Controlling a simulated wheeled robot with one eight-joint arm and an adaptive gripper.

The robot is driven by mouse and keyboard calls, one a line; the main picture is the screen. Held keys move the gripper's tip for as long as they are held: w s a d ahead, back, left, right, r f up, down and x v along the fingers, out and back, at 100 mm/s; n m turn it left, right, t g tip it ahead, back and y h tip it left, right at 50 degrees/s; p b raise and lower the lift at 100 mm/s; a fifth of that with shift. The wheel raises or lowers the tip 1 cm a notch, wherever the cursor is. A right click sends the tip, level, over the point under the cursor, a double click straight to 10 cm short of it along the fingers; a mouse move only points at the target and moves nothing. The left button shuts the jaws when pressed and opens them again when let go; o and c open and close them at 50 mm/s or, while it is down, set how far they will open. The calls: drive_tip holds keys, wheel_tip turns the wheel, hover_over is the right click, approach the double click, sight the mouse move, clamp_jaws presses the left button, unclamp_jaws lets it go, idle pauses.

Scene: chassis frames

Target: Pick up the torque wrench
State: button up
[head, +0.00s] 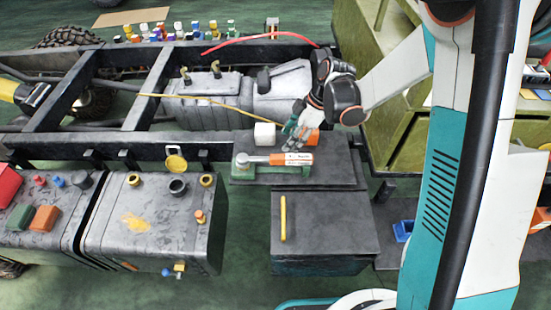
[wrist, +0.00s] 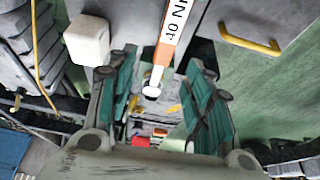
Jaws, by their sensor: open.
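The torque wrench (head: 292,158), with an orange and white handle and a silver shaft, lies on a green holder (head: 243,173) on a dark platform. My gripper (head: 292,138) is just behind and above the handle in the head view. In the wrist view my gripper (wrist: 158,92) is open, its green-padded fingers apart on either side of the wrench's end. Whether they touch it I cannot tell.
A white block (head: 264,134) stands beside my gripper and shows near the left finger in the wrist view (wrist: 87,40). A yellow handle (head: 283,218) lies on the dark box in front. Dark chassis rails (head: 140,147) and a red hose (head: 260,36) are behind.

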sight(281, 156)
drive_tip(key=b+x, duration=0.1)
drive_tip(key=x, duration=0.4)
drive_tip(key=shift+s+b+x, duration=0.2)
drive_tip(key=shift+b+x, duration=0.5)
drive_tip(key=shift+x, duration=0.65)
drive_tip(key=shift+s+b+x, duration=0.2)
drive_tip(key=shift+b+x, duration=0.5)
drive_tip(key=shift+x, duration=0.65)
drive_tip(key=shift+d, duration=0.25)
clamp_jaws()
